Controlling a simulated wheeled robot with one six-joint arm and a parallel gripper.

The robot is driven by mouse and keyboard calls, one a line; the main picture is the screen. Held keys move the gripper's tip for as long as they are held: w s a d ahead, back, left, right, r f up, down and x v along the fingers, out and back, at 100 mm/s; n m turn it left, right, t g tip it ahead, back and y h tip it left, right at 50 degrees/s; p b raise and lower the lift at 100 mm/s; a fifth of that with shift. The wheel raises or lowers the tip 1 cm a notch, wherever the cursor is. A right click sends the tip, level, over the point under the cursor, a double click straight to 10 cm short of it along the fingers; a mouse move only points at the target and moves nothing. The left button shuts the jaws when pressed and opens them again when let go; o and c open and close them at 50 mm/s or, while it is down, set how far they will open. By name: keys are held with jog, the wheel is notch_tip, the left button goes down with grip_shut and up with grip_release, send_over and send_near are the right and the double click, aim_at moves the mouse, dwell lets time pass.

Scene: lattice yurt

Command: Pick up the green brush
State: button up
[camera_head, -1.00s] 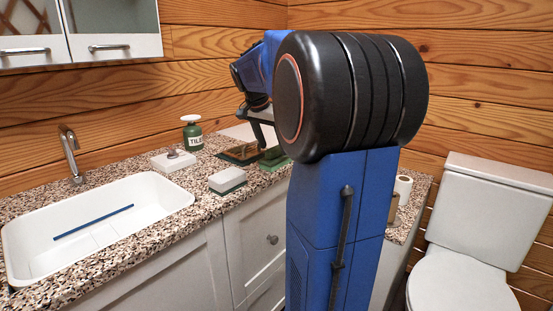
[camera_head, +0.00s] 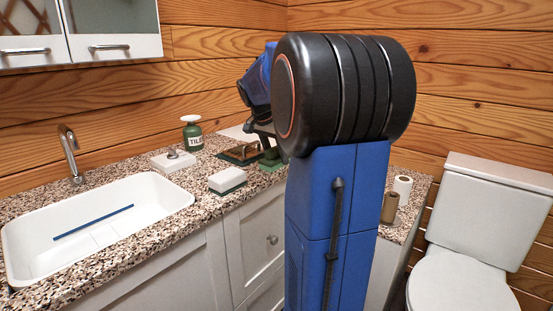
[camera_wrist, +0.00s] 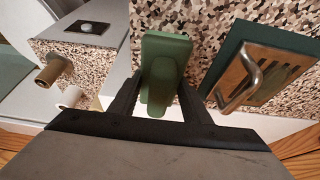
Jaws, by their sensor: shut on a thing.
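The green brush (camera_wrist: 165,65) is between the two fingers of my gripper (camera_wrist: 160,100) in the wrist view, and the fingers are shut on it. In the head view the brush (camera_head: 271,158) shows as a small green shape on or just above the speckled counter, partly hidden by my arm. My gripper (camera_head: 268,143) is above it there. I cannot tell whether the brush still touches the counter.
Two rolls (camera_head: 402,188) stand at the counter's right end.

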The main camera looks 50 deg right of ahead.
aim_at(276, 147)
jog(key=shift+r, duration=0.1)
notch_tip(276, 147, up, 9)
jog(key=shift+r, duration=0.45)
